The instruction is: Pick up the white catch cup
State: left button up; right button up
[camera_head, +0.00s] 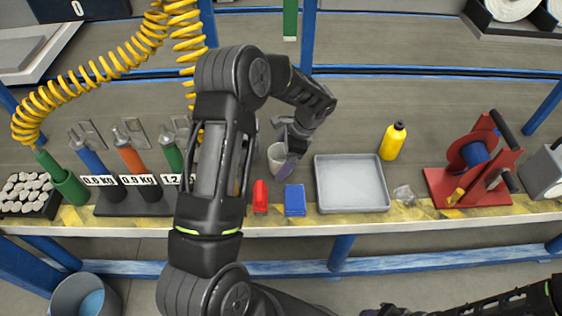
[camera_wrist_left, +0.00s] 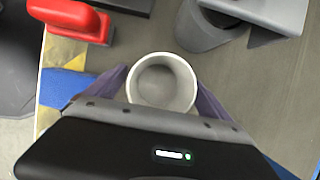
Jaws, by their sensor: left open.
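The white catch cup (camera_head: 275,158) stands on the bench, left of the grey tray and behind the red and blue blocks, partly hidden by my left gripper. In the left wrist view I look down into the open, empty-looking cup (camera_wrist_left: 162,82). My left gripper (camera_head: 286,160) is open and low at the cup. In the left wrist view its purplish fingers (camera_wrist_left: 163,88) lie on either side of the cup; I cannot tell whether they touch it. My right gripper is not clearly seen; only a dark arm part shows at the lower right.
A red block (camera_head: 260,196) and a blue block (camera_head: 295,200) lie near the bench's striped front edge. To the right are the grey tray (camera_head: 350,208), a yellow bottle (camera_head: 392,142) and a red reel stand (camera_head: 468,185). Weighted tools (camera_head: 133,158) stand left under a yellow coiled hose (camera_head: 95,75).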

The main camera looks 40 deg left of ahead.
pick_arm(q)
jog(key=shift+c, duration=0.4)
jog(key=c, duration=1.3)
